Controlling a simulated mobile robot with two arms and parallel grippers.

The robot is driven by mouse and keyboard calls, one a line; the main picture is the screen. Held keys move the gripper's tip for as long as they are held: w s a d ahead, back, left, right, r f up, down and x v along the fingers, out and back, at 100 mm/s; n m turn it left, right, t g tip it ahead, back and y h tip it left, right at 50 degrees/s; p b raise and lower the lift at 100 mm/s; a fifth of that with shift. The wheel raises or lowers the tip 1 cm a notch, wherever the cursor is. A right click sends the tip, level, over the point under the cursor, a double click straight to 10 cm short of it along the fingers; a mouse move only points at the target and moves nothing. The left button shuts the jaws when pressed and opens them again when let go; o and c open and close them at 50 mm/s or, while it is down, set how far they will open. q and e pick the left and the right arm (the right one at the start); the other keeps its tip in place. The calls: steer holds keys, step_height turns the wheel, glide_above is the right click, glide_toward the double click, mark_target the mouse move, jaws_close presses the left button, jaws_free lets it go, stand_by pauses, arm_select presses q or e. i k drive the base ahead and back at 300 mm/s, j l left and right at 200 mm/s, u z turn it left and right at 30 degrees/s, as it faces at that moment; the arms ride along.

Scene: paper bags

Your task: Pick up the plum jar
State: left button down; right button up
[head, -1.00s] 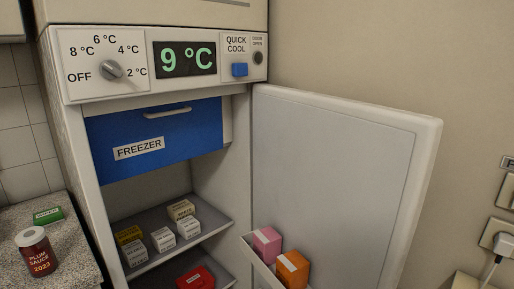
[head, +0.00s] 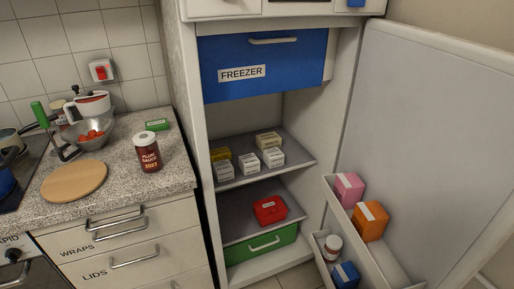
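The plum jar (head: 149,154) stands upright on the speckled counter left of the open fridge. It is dark red with a white lid, and its label reads "PLUM SAUCE 2023". It is near the counter's right end, with nothing touching it that I can see. Neither of my grippers shows in the head view.
The fridge door (head: 437,130) stands open at right. Counter in front of the jar is clear.

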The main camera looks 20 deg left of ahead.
mark_target(148, 153)
steer(key=u, duration=1.45)
